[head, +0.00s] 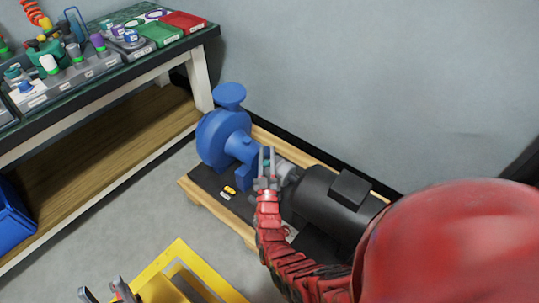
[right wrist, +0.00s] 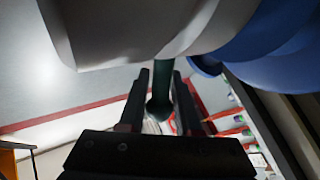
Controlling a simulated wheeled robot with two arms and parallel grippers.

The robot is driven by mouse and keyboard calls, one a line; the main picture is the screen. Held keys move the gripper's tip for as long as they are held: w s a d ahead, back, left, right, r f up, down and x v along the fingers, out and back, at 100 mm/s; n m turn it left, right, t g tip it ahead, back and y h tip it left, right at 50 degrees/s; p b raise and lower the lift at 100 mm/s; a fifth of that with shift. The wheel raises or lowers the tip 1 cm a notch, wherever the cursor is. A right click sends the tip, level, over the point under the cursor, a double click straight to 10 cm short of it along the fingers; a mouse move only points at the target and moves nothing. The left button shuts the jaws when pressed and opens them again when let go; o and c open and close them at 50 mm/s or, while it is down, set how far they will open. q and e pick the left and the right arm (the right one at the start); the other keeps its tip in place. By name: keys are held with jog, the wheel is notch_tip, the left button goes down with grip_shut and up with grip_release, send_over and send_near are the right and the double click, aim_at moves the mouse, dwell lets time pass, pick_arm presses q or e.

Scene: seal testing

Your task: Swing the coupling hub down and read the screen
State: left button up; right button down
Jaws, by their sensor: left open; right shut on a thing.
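A blue pump (head: 225,135) and a black motor (head: 335,198) stand in line on a wooden-edged base. The grey coupling hub (head: 287,171) is between them, partly behind my right gripper (head: 267,156). That gripper points up beside the hub. In the right wrist view its fingers (right wrist: 161,80) are shut on a dark green rod (right wrist: 160,88), below a large pale rounded part (right wrist: 130,30) that may be the hub. The blue pump shows at upper right there (right wrist: 265,45). My left gripper (head: 103,289) is open and empty at the bottom left. I cannot make out a readable screen.
A small yellow item (head: 229,189) lies on the black part of the base. A yellow frame (head: 178,250) stands on the floor in front. A workbench (head: 120,75) with labelled trays and parts is at upper left. A blue bin (head: 12,218) is at the left edge.

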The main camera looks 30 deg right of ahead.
jog(key=shift+s+a+t, duration=0.1)
jog(key=shift+t, duration=0.2)
jog(key=shift+f, duration=0.1)
jog(key=c, duration=0.8)
grip_release()
jog(key=shift+p+v, duration=0.7)
jog(key=shift+v, duration=3.05)
